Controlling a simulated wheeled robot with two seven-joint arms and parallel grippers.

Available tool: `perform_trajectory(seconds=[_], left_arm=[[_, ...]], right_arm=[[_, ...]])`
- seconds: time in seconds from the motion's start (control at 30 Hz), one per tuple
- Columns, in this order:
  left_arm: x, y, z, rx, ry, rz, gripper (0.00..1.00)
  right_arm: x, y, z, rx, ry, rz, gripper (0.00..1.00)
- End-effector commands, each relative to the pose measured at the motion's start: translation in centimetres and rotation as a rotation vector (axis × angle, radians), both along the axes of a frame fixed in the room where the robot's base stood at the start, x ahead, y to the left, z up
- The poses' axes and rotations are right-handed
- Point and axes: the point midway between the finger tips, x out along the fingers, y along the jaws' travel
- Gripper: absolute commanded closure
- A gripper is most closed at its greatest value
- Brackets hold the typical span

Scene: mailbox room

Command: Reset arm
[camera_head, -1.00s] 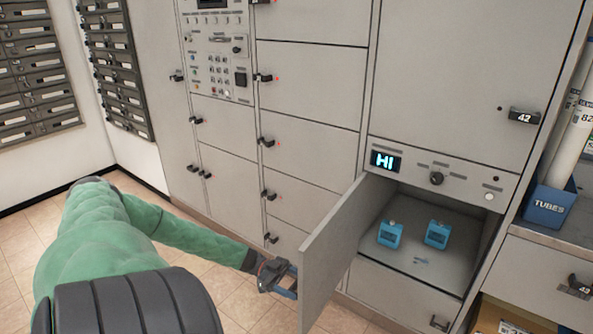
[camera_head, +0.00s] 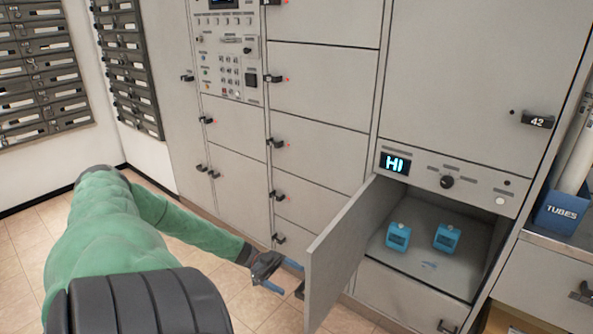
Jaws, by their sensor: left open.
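My left arm, in a green sleeve, comes in from the left in the head view. My left gripper (camera_head: 279,276) is open and empty, just left of the open locker door (camera_head: 338,254). The door stands swung out toward me, and its handle shows in part at its left edge, near the gripper. The open compartment (camera_head: 455,213) holds two small blue devices (camera_head: 398,236) and (camera_head: 447,238). My right gripper is out of view.
Closed lockers with black handles fill the wall. A blue "TUBES" bin (camera_head: 561,212) is at the right. Tiled floor lies free at the lower left.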

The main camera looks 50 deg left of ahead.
Motion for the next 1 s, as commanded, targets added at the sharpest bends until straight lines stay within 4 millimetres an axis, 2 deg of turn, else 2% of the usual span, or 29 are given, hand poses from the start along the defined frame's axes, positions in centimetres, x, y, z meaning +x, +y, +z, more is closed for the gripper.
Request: perform_trajectory(seconds=[0.1, 0.23, 0.47, 0.8, 1.0], left_arm=[[-0.5, 1.2, -0.1, 0.002, 0.002, 0.0, 0.13], [-0.7, 1.8, -0.1, 0.001, 0.0, 0.0, 0.13], [-0.7, 1.9, -0.1, 0.001, 0.0, 0.0, 0.13], [-0.7, 1.9, -0.1, 0.001, 0.0, 0.0, 0.13], [-0.7, 1.9, -0.1, 0.001, 0.0, 0.0, 0.13]], right_arm=[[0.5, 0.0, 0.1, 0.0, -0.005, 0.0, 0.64], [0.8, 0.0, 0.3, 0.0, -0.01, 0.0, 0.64], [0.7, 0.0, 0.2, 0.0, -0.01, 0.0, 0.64], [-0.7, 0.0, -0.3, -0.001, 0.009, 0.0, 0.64], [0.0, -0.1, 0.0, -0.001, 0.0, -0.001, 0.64]])
